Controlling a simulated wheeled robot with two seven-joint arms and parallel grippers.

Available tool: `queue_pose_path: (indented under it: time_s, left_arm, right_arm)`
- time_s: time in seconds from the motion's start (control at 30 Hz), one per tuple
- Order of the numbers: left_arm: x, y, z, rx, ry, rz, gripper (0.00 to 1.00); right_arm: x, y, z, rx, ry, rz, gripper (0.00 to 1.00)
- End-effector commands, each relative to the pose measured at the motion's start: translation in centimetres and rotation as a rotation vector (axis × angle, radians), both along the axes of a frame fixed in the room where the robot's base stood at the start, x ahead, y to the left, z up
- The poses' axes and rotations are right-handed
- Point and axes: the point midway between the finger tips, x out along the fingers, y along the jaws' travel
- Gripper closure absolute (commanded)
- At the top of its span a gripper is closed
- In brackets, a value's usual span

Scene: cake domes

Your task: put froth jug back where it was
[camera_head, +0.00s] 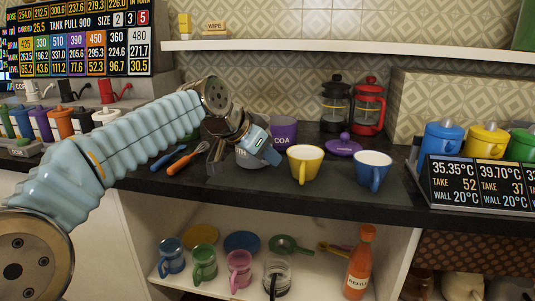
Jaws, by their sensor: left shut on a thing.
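The froth jug (243,158) is a grey vessel on the dark counter (320,198), with the end of its lettering, "TH", showing. My left gripper (266,152) is at the jug, shut on it, and hides much of its upper part. I cannot tell whether the jug's base touches the counter. My right gripper is not in view.
A purple cocoa tin (284,131) stands close behind the jug. A yellow mug (304,164) and a blue mug (373,170) stand to its right. Orange and blue utensils (186,160) lie to the left. A purple lid (344,146) lies behind the mugs.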

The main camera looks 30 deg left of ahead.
Motion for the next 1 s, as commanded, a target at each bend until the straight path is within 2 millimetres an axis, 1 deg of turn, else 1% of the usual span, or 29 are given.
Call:
queue_pose_path:
  time_s: [0.33, 0.67, 0.7, 0.73, 1.0]
  left_arm:
    - [0.00, 0.00, -0.95, 0.001, -0.001, 0.000, 1.00]
    - [0.00, 0.00, -1.01, 0.000, -0.002, 0.000, 1.00]
    - [0.00, 0.01, -1.01, 0.000, -0.002, 0.000, 0.78]
    - [0.00, 0.01, -1.01, 0.000, -0.002, 0.000, 0.74]
    - [0.00, 0.00, -1.05, 0.000, -0.001, 0.000, 0.73]
  right_arm:
    - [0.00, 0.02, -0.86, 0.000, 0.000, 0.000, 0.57]
    - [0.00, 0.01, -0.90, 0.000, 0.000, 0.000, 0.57]
    - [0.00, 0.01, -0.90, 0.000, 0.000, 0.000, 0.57]
    - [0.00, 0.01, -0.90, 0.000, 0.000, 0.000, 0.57]
    - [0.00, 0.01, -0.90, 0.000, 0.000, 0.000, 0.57]
